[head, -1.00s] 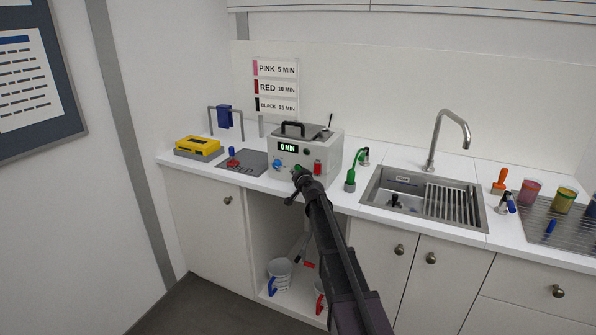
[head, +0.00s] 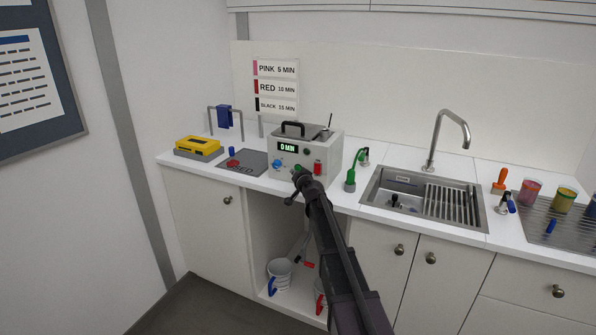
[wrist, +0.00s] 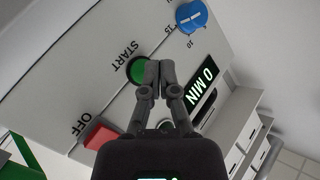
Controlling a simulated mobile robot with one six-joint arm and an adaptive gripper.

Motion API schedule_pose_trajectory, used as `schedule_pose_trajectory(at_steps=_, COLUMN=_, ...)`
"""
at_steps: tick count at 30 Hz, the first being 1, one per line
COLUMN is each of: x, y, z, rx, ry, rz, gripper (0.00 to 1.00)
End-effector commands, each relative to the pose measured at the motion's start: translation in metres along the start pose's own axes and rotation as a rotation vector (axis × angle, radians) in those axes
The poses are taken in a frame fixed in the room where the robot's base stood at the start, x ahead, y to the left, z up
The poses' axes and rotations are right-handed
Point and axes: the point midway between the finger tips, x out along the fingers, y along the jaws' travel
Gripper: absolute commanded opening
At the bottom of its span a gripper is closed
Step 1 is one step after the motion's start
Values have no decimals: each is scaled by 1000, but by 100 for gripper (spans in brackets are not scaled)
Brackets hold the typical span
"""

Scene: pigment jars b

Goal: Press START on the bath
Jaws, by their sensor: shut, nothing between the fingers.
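The bath (head: 330,152) is a grey box with a black top handle, standing on the counter. Its display (head: 288,148) reads 0 MIN, also in the wrist view (wrist: 203,88). In the wrist view, the round green START button (wrist: 136,70) lies between the blue dial (wrist: 191,17) and the red OFF button (wrist: 99,134). My gripper (wrist: 160,72) is shut and empty, its fingertips at the START button's right edge and covering part of it. I cannot tell whether they touch it. In the head view my gripper (head: 299,174) is at the bath's front.
A yellow case (head: 198,146) and a grey mat (head: 252,163) with a red item are left of the bath. A green-handled hose (head: 350,180) and the sink (head: 377,187) are to its right. Buckets (head: 279,273) stand in the open bay below.

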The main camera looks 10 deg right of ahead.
Motion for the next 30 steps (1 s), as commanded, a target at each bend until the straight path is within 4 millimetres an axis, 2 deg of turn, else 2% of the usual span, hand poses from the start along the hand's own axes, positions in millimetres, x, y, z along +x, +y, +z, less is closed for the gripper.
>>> schedule_pose_trajectory(at_steps=13, x=8, y=4, z=-5, rx=1, ry=0, rz=0, gripper=0)
schedule_pose_trajectory(at_steps=30, x=8, y=4, z=-5, rx=0, ry=0, rz=0, gripper=0)
